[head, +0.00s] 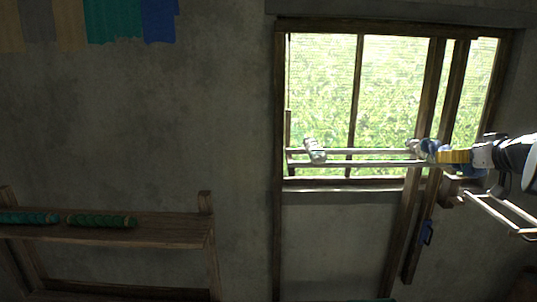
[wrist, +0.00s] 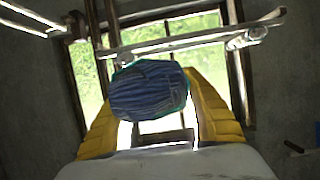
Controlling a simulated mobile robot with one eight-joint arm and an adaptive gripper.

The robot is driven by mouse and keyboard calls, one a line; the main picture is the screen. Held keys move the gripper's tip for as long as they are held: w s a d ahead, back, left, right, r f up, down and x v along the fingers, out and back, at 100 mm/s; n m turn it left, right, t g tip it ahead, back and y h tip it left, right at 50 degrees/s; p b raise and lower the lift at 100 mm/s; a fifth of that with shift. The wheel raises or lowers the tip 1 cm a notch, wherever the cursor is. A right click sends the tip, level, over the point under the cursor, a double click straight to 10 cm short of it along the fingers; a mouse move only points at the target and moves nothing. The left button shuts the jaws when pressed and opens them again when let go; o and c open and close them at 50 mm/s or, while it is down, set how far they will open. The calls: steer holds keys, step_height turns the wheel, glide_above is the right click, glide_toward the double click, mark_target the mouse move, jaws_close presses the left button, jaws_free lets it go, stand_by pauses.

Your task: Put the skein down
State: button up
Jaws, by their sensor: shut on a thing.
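My gripper (head: 445,156) is at the right in the head view, in front of the window, with yellow fingers. It is shut on a blue skein (wrist: 148,88) with a teal edge, which fills the space between the fingers in the wrist view. In the head view the blue skein (head: 429,148) shows only as a small patch at the fingertips, partly hidden by the gripper. The held skein is close to the pale rods (head: 375,152) that cross the window; I cannot tell whether it touches them.
A pale grey bundle (head: 315,150) sits on the rods' left end. A wooden shelf (head: 165,230) at lower left bears two green rolls (head: 101,221). Coloured cloths (head: 113,20) hang at upper left. A small blue object (head: 427,232) hangs on a post below the window.

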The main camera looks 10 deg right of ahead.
steer(key=w+a+f+n+y+b, duration=0.1)
steer(key=w+a+f+b, duration=0.2)
steer(key=a+f+b, duration=0.5)
steer(key=w+a+f+n+y+b, duration=0.1)
steer(key=w+a+f+b, duration=0.3)
steer(key=f, duration=0.8)
steer(key=w+a+f+n+y+b, duration=0.1)
steer(key=w+a+f+b, duration=0.1)
steer(key=a+f+b, duration=0.6)
steer(key=s+a+f+n+y+b, duration=0.1)
steer(key=s+a+f+y+b, duration=0.1)
steer(key=a+f+b, duration=0.5)
steer(key=s+a+f+n+y+b, duration=0.2)
steer(key=a+f+b, duration=0.4)
steer(key=a+f, duration=1.1)
step_height(320, 180, down, 6)
steer(key=shift+s+f+b, duration=0.2)
steer(key=shift+s+b, duration=0.05)
steer(key=shift+b, duration=0.1)
